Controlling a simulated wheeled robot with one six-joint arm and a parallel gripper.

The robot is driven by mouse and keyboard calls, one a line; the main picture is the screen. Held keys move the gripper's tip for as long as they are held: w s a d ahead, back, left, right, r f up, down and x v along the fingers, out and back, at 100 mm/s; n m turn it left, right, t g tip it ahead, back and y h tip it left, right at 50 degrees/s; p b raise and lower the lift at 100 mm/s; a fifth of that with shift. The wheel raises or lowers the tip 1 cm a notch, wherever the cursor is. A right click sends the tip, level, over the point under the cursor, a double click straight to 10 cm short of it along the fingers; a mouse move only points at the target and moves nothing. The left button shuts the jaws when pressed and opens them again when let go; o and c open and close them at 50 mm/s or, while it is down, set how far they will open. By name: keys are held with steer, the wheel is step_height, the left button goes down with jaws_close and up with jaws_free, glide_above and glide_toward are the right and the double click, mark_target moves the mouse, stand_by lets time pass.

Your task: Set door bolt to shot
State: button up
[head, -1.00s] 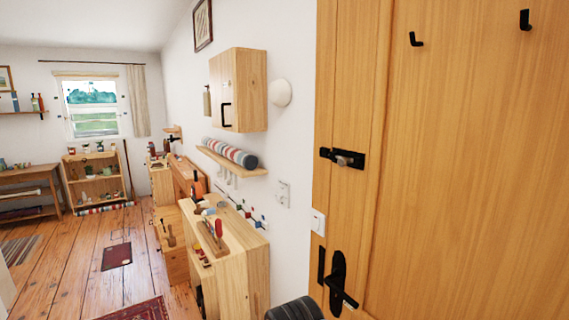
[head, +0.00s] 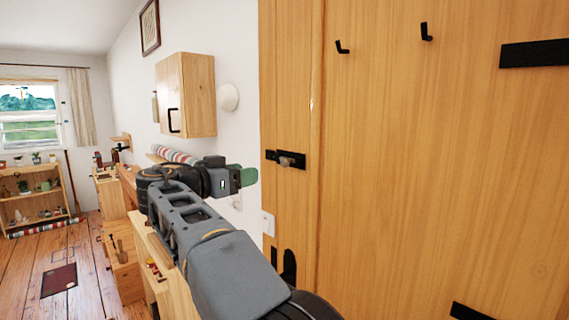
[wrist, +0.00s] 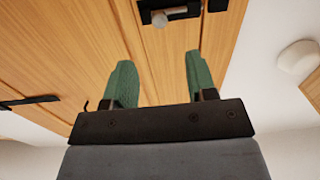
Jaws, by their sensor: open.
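The door bolt (head: 289,159) is a small black fitting with a pale metal knob, mounted on the wooden door (head: 420,190) near its left edge. In the wrist view the bolt (wrist: 168,14) shows at the top, its round knob (wrist: 159,19) hanging below the black plate. My gripper (head: 246,177) has green fingers and is to the left of and slightly below the bolt in the head view, apart from it. In the wrist view my gripper (wrist: 157,72) is open and empty, its fingers pointing toward the door with the bolt beyond them.
Black coat hooks (head: 427,31) are on the upper door. A white switch (head: 268,223) and a partly hidden black door handle (head: 289,266) are lower down. A wall cabinet (head: 186,95) and a striped roll (head: 172,154) are on the left wall. Floor is free at the far left.

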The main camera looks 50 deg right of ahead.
mark_target(282, 162)
steer(key=shift+m, duration=0.3)
steer(key=d+p, duration=0.1)
steer(key=d, duration=0.3)
steer(key=d+p, duration=0.1)
steer(key=d, duration=0.3)
steer(key=d+r+p, duration=0.1)
steer(key=d+p, duration=0.1)
steer(key=d, duration=0.2)
steer(key=shift+s, duration=0.4)
steer(key=shift+d+f, duration=0.15)
steer(key=shift+d, duration=0.65)
steer(key=shift+c, duration=0.2)
jaws_close()
steer(key=shift+w, duration=0.1)
